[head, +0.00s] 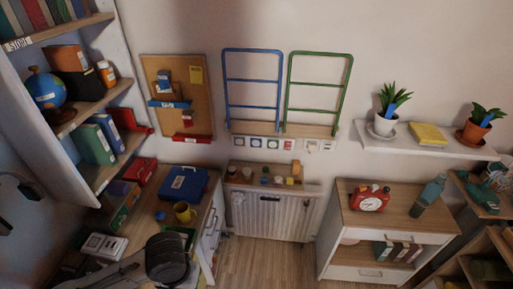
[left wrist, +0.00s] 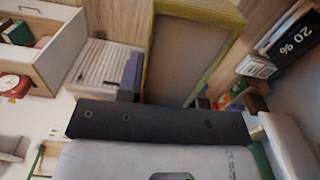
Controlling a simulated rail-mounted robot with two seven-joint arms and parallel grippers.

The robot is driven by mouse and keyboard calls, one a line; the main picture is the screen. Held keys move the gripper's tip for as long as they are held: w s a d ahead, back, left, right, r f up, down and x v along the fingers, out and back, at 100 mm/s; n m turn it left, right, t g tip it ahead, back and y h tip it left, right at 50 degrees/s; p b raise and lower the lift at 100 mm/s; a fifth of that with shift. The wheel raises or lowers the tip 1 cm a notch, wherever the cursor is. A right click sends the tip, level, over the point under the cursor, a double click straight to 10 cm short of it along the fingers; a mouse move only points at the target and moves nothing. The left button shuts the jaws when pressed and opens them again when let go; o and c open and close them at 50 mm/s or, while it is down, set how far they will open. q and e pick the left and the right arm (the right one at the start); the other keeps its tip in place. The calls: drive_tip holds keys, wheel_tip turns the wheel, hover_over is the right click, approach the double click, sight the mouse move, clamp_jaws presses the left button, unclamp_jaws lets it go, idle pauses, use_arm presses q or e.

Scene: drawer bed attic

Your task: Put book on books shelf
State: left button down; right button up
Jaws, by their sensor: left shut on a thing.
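My left gripper (head: 172,238) is over the desk at lower left in the head view. In the left wrist view the gripper (left wrist: 168,92) is shut on a flat book (left wrist: 192,55) with a yellow-green edge and a brownish face, which stands out beyond the fingers. In the head view a green patch shows by the gripper; I cannot tell if it is this book. A tall white bookcase (head: 72,182) at left has wooden shelves with upright green and blue books (head: 96,146), a red book (head: 125,119) and a globe (head: 46,88). My right gripper is not in view.
The desk holds a blue case (head: 184,186), a yellow mug (head: 183,212) and a calculator (head: 104,246). A wall shelf (head: 448,150) holds two plants and a yellow book (head: 428,134). A cabinet (head: 345,222) carries a red clock (head: 369,197) and holds several books. The middle floor is clear.

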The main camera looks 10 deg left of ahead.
use_arm(q)
drive_tip(key=w+d+r, duration=0.1)
drive_tip(key=w+r, duration=0.3)
drive_tip(key=r, duration=0.3)
drive_tip(key=w+d+r, duration=0.1)
drive_tip(key=w+r, duration=0.2)
drive_tip(key=r, duration=0.4)
drive_tip(key=s+r+p, duration=0.4)
drive_tip(key=r+p, duration=0.3)
drive_tip(key=p, duration=0.1)
drive_tip(key=s+r+p, duration=0.4)
drive_tip(key=r+p, duration=0.3)
drive_tip(key=p, duration=0.2)
drive_tip(key=shift+s+a+m, duration=0.2)
drive_tip(key=shift+s+m, duration=0.05)
drive_tip(key=shift+m, duration=0.15)
